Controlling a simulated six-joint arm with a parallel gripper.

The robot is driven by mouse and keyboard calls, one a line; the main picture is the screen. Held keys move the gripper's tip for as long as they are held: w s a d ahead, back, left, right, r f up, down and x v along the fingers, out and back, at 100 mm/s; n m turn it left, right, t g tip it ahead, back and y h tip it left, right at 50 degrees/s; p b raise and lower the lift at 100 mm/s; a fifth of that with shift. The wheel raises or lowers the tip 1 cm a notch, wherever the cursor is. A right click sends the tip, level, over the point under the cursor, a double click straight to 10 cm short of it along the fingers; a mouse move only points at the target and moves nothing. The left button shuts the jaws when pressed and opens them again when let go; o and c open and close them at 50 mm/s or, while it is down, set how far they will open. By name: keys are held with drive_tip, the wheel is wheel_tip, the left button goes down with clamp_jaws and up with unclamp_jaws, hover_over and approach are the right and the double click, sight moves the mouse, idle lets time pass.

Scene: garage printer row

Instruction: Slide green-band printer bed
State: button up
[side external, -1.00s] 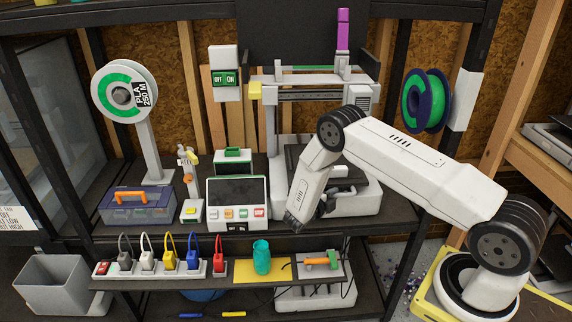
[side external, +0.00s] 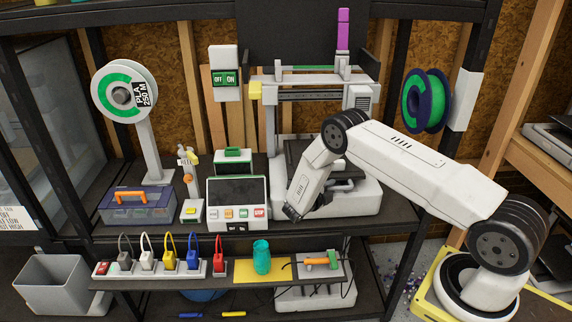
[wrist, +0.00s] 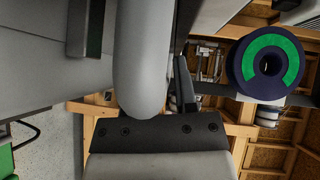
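The printer stands on the upper shelf in the side external view, with a thin green band across its top bar (side external: 308,67). Its dark bed (side external: 294,152) shows only partly behind my arm, above the pale printer base (side external: 362,198). A dark handle-like part (side external: 345,182) shows at the base front, right of my wrist. My gripper (side external: 292,214) points down in front of the base, beside the control box; its fingertips are not clear. In the wrist view, a large rounded grey form (wrist: 143,60) fills the upper middle, and I cannot tell what it is.
A control box (side external: 238,202) with a dark screen and coloured buttons stands just left of my gripper. A green-and-blue spool (side external: 426,100) hangs at right and shows in the wrist view (wrist: 266,66). A lower shelf holds a power strip (side external: 160,268) and teal cup (side external: 262,257).

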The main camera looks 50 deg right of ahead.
drive_tip(key=shift+o, duration=0.9)
drive_tip(key=shift+s, duration=0.15)
